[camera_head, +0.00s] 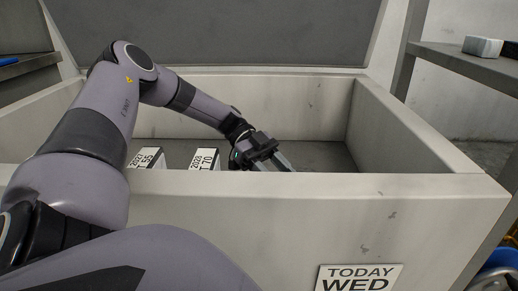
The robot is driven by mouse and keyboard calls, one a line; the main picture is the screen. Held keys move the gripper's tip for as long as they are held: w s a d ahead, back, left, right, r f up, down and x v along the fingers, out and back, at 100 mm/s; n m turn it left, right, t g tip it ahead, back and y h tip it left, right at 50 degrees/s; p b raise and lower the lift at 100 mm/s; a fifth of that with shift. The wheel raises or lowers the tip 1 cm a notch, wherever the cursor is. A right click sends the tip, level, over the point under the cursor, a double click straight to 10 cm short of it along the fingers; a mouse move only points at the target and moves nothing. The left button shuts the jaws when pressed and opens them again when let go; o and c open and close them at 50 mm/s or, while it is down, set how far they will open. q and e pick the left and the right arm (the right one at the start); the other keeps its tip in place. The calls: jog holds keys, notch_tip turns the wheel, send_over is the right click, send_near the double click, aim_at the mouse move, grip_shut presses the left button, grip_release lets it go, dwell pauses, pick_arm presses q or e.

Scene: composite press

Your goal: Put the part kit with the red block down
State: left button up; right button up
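My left arm comes in from the left and reaches over the front wall into a large pale box (420,215). My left gripper (272,160) is inside the box, just right of a white block-like item (205,158) marked 2028 and 70. The front wall hides the lower part of the gripper, so I cannot tell whether its fingers are apart or hold anything. A second white item (147,158), marked 2027 and 55, stands farther left. No red block shows. My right gripper is out of view.
A sign (358,278) reading TODAY WED is on the box's front wall. The open dark lid (220,30) stands behind. The box's visible right floor (325,157) is clear. A shelf (465,62) with a small pale block (483,46) is at the right.

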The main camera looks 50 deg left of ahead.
pick_arm(q)
jog(key=v, duration=1)
jog(key=shift+a, duration=0.2)
jog(key=shift+r, duration=0.15)
